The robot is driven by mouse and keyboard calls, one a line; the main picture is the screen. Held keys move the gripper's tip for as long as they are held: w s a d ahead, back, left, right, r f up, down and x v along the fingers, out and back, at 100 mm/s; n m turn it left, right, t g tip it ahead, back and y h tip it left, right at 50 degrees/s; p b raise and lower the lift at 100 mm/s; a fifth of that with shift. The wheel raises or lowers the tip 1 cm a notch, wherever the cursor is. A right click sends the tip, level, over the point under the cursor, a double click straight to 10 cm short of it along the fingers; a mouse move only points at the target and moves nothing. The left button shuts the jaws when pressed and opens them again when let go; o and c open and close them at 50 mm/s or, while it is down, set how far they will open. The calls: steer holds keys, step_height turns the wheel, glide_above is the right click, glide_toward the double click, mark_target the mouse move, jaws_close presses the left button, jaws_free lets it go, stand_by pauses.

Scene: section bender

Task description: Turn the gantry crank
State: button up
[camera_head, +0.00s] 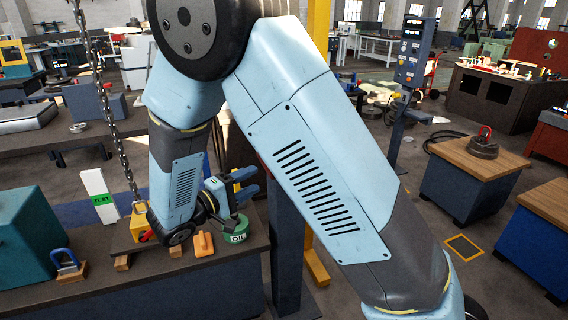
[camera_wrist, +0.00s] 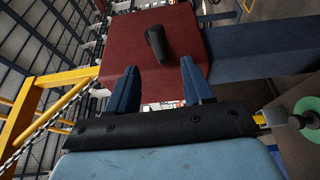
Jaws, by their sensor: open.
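In the wrist view, a black handle (camera_wrist: 156,45) sticks out from a dark red box (camera_wrist: 185,25) on a dark blue beam or post; it appears to be the gantry crank. My gripper (camera_wrist: 159,66) is open with two blue fingers. The handle shows just beyond the fingertips, between them in the picture, and nothing is held. Whether the fingers touch it cannot be told. In the head view, my gripper (camera_head: 250,182) is above the bench beside the dark blue post (camera_head: 284,240). My arm hides the red box and handle there.
A dark bench (camera_head: 215,285) holds a green OIL can (camera_head: 233,231), an orange block (camera_head: 203,244), a TEST sign (camera_head: 100,195), a padlock-shaped piece (camera_head: 67,260) and a teal box (camera_head: 30,240). A chain (camera_head: 105,100) hangs at left. A yellow post (camera_head: 318,30) stands behind my arm.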

steer(key=x, duration=1.3)
steer(key=shift+w+d, duration=0.2)
steer(key=shift+d, duration=0.1)
steer(key=shift+r, duration=0.1)
steer(key=shift+c, duration=0.3)
jaws_close()
steer(key=shift+s+a, duration=0.1)
steer(key=shift+a, duration=0.25)
steer(key=shift+d, duration=0.2)
